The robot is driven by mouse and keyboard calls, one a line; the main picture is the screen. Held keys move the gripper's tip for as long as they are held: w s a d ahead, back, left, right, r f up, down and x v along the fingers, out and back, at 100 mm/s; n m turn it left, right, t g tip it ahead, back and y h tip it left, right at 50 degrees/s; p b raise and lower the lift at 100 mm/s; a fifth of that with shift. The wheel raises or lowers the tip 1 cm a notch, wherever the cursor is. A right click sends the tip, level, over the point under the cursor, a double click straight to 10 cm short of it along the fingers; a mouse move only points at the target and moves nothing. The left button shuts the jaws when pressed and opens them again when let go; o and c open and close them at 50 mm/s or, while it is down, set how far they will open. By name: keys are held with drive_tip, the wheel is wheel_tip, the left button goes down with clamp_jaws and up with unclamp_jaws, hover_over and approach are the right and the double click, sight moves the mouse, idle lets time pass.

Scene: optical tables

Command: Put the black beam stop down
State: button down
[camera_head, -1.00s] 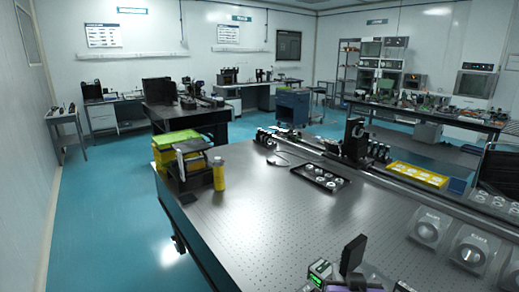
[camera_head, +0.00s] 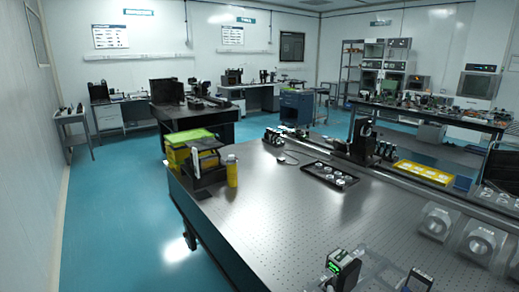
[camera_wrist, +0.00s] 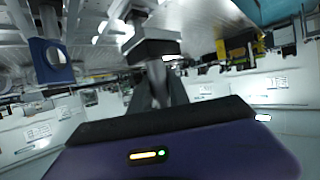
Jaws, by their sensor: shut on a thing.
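In the wrist view my gripper (camera_wrist: 160,86) is shut on the black beam stop (camera_wrist: 150,47). It shows as a dark block at the far end of the fingers, with a short grey part between them. Its lower part and any contact with a surface cannot be made out.
The perforated optical table (camera_head: 290,215) has a broad bare middle.

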drive_tip(key=s+d+f+n+y, duration=0.1)
drive_tip(key=s+f, duration=1.4)
drive_tip(key=f, duration=0.3)
drive_tip(key=shift+d+y+b, duration=0.2)
drive_tip(key=shift+y+b, duration=0.1)
drive_tip(key=shift+f, duration=0.1)
